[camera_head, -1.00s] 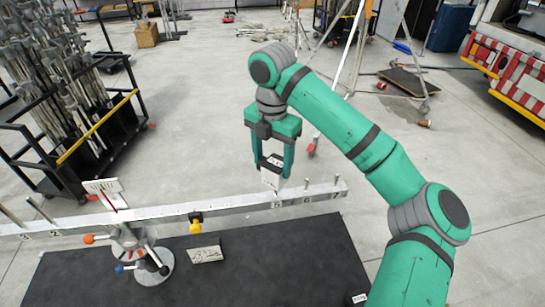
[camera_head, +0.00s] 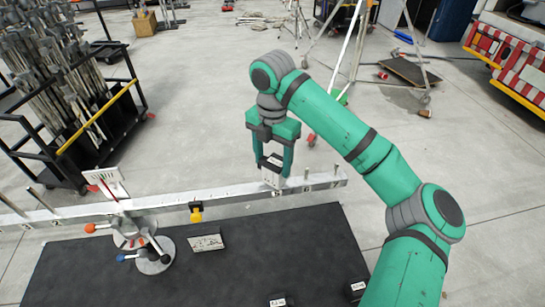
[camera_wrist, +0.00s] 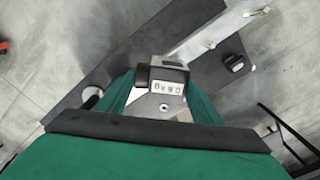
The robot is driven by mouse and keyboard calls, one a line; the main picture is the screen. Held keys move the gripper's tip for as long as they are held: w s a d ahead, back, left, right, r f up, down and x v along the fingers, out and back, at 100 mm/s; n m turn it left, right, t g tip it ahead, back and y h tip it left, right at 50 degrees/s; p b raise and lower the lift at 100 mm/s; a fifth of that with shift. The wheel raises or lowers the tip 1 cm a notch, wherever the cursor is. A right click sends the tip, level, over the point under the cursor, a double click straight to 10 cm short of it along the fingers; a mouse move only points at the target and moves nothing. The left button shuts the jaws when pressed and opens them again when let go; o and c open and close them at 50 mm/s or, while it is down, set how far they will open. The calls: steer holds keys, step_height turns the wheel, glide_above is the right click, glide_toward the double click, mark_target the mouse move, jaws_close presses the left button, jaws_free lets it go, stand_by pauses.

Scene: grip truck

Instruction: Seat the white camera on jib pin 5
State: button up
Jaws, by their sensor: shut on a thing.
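The white camera (camera_head: 271,179) is between the fingers of my gripper (camera_head: 273,172), which is shut on it. In the wrist view the camera (camera_wrist: 166,84) shows a 0.6 kg label and a dark part at its side. In the head view it hangs upright and overlaps the silver jib beam (camera_head: 240,196) near its right end. Pin 5 is hidden behind the camera and fingers, so I cannot tell whether the camera touches it. Two bare pins, including one at the far right end (camera_head: 336,170), stand to the right of the camera.
A dark mat (camera_head: 230,270) lies under the beam, with a labelled plate (camera_head: 207,243) and small labelled blocks (camera_head: 357,289) on it. A stand with orange and blue knobs (camera_head: 150,255) is left. A cart of stands (camera_head: 70,100) is behind.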

mark_target(273, 160)
steer(key=shift+f, duration=0.7)
steer(key=shift+f, duration=0.1)
steer(key=o, duration=1.1)
steer(key=shift+c, duration=0.2)
step_height(273, 160, up, 11)
steer(key=shift+f, duration=0.1)
steer(key=shift+w+f, duration=0.1)
